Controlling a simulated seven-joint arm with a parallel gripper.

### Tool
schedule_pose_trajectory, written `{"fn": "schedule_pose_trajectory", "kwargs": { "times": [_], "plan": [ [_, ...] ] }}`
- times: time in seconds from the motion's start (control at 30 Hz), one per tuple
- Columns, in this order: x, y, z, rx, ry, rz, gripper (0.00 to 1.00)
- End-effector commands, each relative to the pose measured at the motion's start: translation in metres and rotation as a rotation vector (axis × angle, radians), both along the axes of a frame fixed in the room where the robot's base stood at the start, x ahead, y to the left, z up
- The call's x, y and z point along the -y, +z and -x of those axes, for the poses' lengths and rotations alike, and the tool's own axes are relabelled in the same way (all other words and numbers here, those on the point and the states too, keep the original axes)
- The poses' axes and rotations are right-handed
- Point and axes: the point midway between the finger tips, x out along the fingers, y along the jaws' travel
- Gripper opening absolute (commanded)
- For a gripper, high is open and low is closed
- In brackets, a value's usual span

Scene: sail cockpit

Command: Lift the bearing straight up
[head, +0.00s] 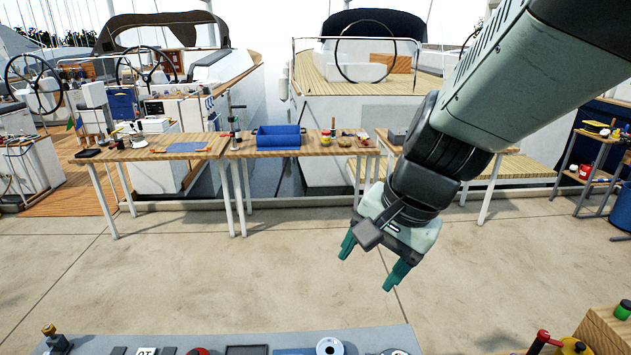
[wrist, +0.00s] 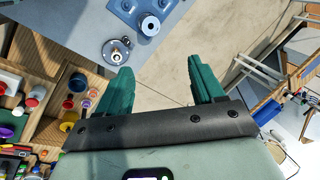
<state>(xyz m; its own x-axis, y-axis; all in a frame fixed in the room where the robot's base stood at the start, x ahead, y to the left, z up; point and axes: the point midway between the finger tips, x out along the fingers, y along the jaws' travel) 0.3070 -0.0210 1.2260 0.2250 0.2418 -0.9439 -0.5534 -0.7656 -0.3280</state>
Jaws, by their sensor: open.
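My gripper (head: 371,262) hangs open and empty above the concrete floor, beyond the grey bench (head: 240,338) at the bottom of the head view. Its two green fingers are apart in the wrist view (wrist: 164,70), with only floor between them. A pale ring with a dark hole (head: 329,347), which looks like the bearing, sits on a blue block (wrist: 125,12); the ring also shows in the wrist view (wrist: 150,24). A round metal piece (wrist: 117,50) lies on the bench beside the block; I cannot tell for sure which of the two is the bearing. The gripper touches neither.
A wooden organiser (wrist: 60,113) with coloured jars and tools stands beside the bench. A red-topped lever (head: 543,337) rises near the bench's right end. Wooden tables with a blue bin (head: 278,137) stand farther back before the boats. The floor between is clear.

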Motion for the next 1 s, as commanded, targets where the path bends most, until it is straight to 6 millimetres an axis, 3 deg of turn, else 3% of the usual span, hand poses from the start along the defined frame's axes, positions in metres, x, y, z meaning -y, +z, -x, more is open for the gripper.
{"fn": "schedule_pose_trajectory", "kwargs": {
  "times": [0.03, 0.2, 0.43, 0.67, 1.0],
  "plan": [
    [0.004, -0.021, -0.01, -0.057, -0.08, -0.019, 0.67],
    [0.025, -0.086, -0.037, -0.197, -0.386, -0.036, 0.67],
    [0.068, -0.167, -0.048, -0.308, -0.756, 0.049, 0.67],
    [0.094, -0.202, -0.047, -0.328, -0.921, 0.117, 0.67],
    [0.096, -0.25, -0.046, -0.33, -0.933, 0.122, 0.67]
  ]
}}
